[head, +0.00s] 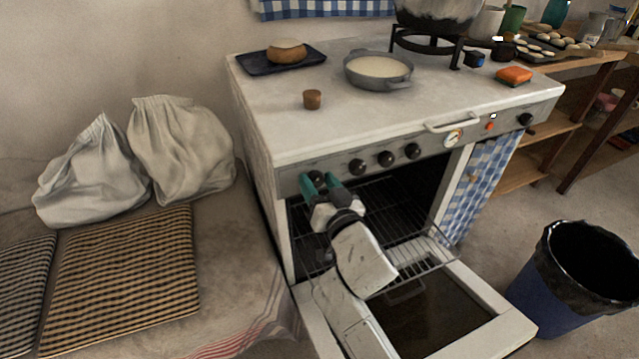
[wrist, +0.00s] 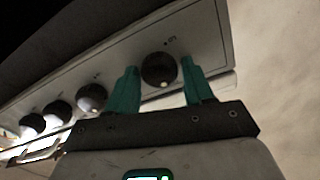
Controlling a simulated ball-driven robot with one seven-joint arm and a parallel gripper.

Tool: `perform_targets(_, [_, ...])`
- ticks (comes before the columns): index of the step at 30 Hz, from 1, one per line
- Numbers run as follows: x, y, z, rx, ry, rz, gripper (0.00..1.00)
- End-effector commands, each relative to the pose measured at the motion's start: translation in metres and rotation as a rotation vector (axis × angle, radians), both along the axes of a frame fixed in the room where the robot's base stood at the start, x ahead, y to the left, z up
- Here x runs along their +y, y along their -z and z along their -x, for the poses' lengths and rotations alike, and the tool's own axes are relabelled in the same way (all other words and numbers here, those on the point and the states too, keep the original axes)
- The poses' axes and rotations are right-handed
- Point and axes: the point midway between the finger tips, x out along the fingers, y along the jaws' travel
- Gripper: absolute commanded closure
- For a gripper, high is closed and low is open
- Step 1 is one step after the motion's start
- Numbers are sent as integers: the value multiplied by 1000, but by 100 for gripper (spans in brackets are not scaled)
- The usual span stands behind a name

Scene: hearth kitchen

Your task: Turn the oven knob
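The oven (head: 300,150) has a row of dark round knobs along its front panel. The leftmost oven knob (head: 317,178) shows large in the wrist view (wrist: 158,70). My gripper (head: 319,184) is open in front of the panel, with its teal fingers on either side of that knob. In the wrist view (wrist: 160,78) a narrow gap shows between the knob and each finger, so neither appears to touch it. How deep the fingertips reach along the knob is hard to tell.
The oven door (head: 495,325) hangs open below my arm, with a wire rack (head: 405,245) pulled partly out. A cork (head: 312,99), a pan (head: 378,70) and a dark tray (head: 262,66) with bread stand on the stovetop. A blue bin (head: 545,300) stands at right.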

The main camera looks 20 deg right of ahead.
Motion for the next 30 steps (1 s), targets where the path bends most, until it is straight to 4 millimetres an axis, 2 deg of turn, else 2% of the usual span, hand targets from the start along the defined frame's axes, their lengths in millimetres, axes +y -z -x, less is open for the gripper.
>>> perform_targets(2, [0,0,0,0,0,0,56])
perform_targets(12, [0,0,0,0,0,0,89])
perform_targets(23, [0,0,0,0,0,59,89])
perform_targets(30, [1,0,0,0,0,217,89])
